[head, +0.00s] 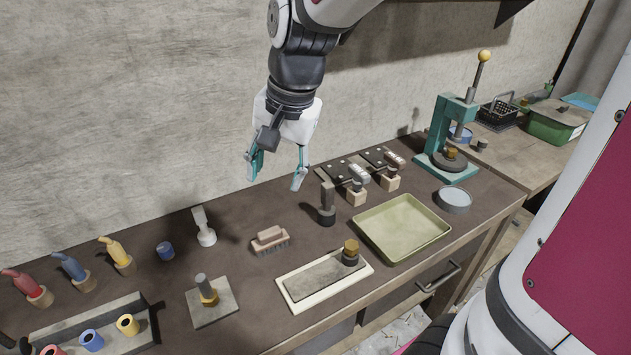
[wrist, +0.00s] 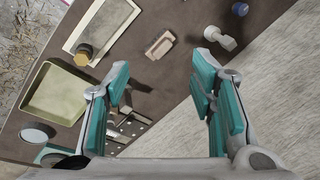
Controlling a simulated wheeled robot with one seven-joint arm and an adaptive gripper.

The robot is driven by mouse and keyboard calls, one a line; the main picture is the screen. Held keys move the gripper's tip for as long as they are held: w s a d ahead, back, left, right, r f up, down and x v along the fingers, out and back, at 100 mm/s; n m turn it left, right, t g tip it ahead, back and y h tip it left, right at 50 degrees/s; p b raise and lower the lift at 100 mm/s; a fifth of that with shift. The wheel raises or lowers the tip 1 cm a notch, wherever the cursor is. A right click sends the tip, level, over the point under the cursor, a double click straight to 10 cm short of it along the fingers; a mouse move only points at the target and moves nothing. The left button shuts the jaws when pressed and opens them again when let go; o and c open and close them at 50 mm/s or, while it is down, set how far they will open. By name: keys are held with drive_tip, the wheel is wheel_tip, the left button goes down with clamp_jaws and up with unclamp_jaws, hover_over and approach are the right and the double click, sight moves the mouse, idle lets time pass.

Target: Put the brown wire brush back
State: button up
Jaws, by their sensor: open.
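The brown wire brush (head: 270,239) lies on the dark bench top, with a pinkish-brown back and bristles along its lower edge. It also shows in the wrist view (wrist: 158,45), beyond the fingertips near the top middle. My gripper (head: 275,178) is open and empty, with teal finger pads. It hangs above the back of the bench, behind and above the brush, and touches nothing. In the wrist view the two fingers (wrist: 160,72) stand wide apart.
A flat stone in a pale tray (head: 300,293), a dark upright tool (head: 326,205), a white-handled tool (head: 204,228) and a blue cup (head: 165,251) surround the brush. A shallow green tray (head: 400,228), small wooden blocks (head: 356,197) and a teal press (head: 447,140) stand right.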

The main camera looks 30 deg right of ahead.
drive_tip(key=s+r+n+t, duration=0.1)
drive_tip(key=s+n, duration=0.2)
drive_tip(key=s, duration=0.2)
drive_tip(key=s+r+n+t+h, duration=0.1)
drive_tip(key=s+r+n, duration=0.1)
drive_tip(key=s, duration=0.3)
drive_tip(key=s+r+n+t, duration=0.1)
drive_tip(key=s+r+n, duration=0.1)
drive_tip(key=s, duration=0.3)
drive_tip(key=shift+d+r+n, duration=0.25)
drive_tip(key=shift+d+n, duration=0.15)
drive_tip(key=shift+n, duration=0.5)
drive_tip(key=shift+w+d, duration=0.1)
